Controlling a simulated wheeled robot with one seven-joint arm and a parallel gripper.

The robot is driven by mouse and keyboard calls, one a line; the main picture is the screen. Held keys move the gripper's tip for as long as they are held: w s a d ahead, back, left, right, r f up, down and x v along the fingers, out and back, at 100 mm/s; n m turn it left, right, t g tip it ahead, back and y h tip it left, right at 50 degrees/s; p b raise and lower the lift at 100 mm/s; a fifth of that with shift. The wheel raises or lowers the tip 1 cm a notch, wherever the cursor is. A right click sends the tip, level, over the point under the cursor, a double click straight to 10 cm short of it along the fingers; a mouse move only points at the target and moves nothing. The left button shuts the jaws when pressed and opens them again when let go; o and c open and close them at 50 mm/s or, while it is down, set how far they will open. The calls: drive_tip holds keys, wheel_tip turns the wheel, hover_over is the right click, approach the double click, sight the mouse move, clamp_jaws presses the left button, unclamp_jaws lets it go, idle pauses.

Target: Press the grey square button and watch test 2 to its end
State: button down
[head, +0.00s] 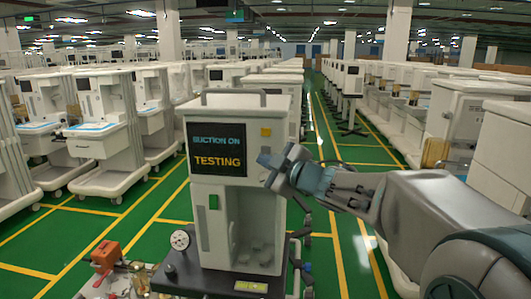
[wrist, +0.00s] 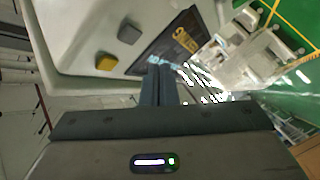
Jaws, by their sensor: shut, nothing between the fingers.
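The test machine (head: 240,104) is a white cabinet with a dark screen (head: 217,150) on its front. The screen reads "SUCTION ON" in blue and "TESTING" in yellow. The grey square button (wrist: 129,33) shows in the wrist view, beside a yellow square button (wrist: 107,62). My gripper (head: 267,160) is shut and empty in front of the panel. In the wrist view its fingertips (wrist: 160,70) overlap the screen's edge, apart from both buttons.
A green tag (head: 213,202) and an open bay are below the screen. A round gauge (head: 180,240) and a red-orange part (head: 105,256) stand at lower left. Rows of white carts (head: 110,130) line both sides. The green floor aisle behind is clear.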

drive_tip(key=shift+s+a, duration=0.2)
drive_tip(key=shift+s, duration=0.8)
